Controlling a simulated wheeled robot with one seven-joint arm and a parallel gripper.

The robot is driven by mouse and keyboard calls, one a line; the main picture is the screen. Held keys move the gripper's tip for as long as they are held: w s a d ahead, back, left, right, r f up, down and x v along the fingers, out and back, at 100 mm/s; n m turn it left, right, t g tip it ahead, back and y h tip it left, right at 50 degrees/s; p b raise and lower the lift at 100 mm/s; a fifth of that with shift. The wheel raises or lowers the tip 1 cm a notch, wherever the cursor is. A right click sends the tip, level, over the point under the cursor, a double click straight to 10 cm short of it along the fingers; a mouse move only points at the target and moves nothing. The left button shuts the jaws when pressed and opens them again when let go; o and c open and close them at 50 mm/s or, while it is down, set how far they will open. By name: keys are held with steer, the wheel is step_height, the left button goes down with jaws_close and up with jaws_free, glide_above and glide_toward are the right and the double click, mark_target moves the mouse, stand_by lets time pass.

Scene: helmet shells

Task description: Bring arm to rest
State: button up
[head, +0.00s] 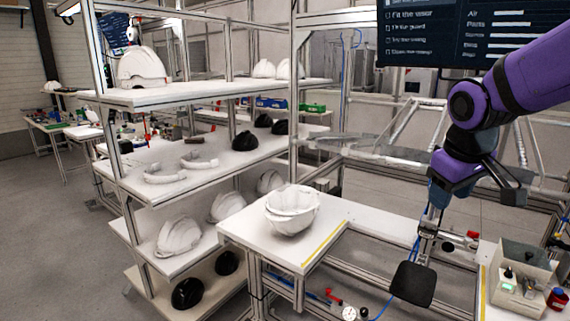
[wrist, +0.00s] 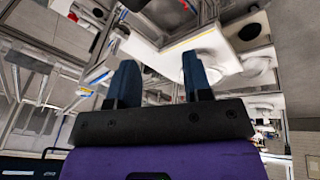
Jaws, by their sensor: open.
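My purple arm (head: 525,75) hangs in from the upper right of the head view. My gripper (head: 435,203) is at its lower end, over the right part of the bench frame, with dark blue fingers. In the wrist view my gripper (wrist: 158,65) shows two fingers spread apart with nothing between them. The fingertips appear clear of the bench. A white helmet shell (head: 292,208) sits on the white bench top (head: 268,240), well to the left of my gripper.
A shelf rack (head: 205,100) on the left holds white and black helmet shells. A metal stand with a black pad (head: 413,284) stands below my gripper. A dark screen (head: 470,35) hangs behind my arm.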

steer(key=s+r+m+t+y, duration=0.1)
steer(key=s+r+m, duration=0.2)
steer(key=s, duration=1.4)
steer(key=shift+d+m+t, duration=0.2)
steer(key=shift+m+t, duration=0.1)
steer(key=shift+m, duration=0.3)
